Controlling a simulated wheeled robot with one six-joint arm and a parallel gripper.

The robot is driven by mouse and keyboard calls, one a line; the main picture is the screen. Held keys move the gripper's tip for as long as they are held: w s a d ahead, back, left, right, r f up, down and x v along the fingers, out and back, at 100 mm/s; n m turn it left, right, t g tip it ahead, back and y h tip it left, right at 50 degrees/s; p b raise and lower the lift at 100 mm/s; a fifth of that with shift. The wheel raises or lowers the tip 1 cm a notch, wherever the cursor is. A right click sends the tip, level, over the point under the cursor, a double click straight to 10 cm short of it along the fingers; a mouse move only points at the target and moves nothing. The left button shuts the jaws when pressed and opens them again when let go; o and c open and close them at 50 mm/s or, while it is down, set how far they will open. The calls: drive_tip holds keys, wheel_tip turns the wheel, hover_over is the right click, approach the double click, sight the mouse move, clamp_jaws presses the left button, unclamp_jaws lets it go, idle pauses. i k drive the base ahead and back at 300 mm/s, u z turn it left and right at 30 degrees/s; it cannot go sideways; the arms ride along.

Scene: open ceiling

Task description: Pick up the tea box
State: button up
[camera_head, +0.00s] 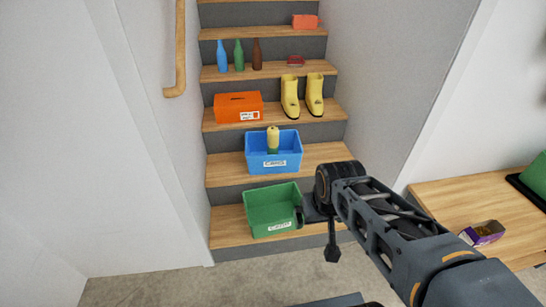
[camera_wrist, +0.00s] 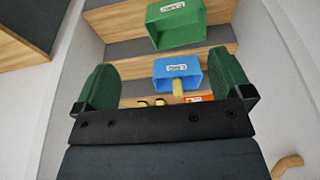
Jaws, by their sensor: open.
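A small purple box with a brown top (camera_head: 483,233), which looks like the tea box, lies on the wooden bench (camera_head: 450,200) at the right in the head view. My gripper (camera_head: 316,235) is in front of the lower stairs, well to the left of the box and apart from it. In the wrist view my gripper (camera_wrist: 163,75) shows its two green-padded fingers wide apart with nothing held between them. The wrist view is upside down and faces the stairs. The purple box is not seen there.
A green bin (camera_head: 270,207) and a blue bin (camera_head: 273,155) holding a yellow-topped bottle stand on the lower steps. An orange box (camera_head: 238,107), yellow boots (camera_head: 302,95) and bottles (camera_head: 238,55) stand higher. A green item (camera_head: 538,175) sits at the bench's right edge.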

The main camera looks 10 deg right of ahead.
sight(477, 234)
drive_tip(key=z, duration=2.7)
drive_tip(key=k, duration=0.55)
drive_tip(key=z, duration=0.75)
drive_tip(key=i, duration=0.6)
drive_tip(key=u, duration=0.95)
drive_tip(key=i, duration=1.05)
drive_tip(key=u, duration=1.1)
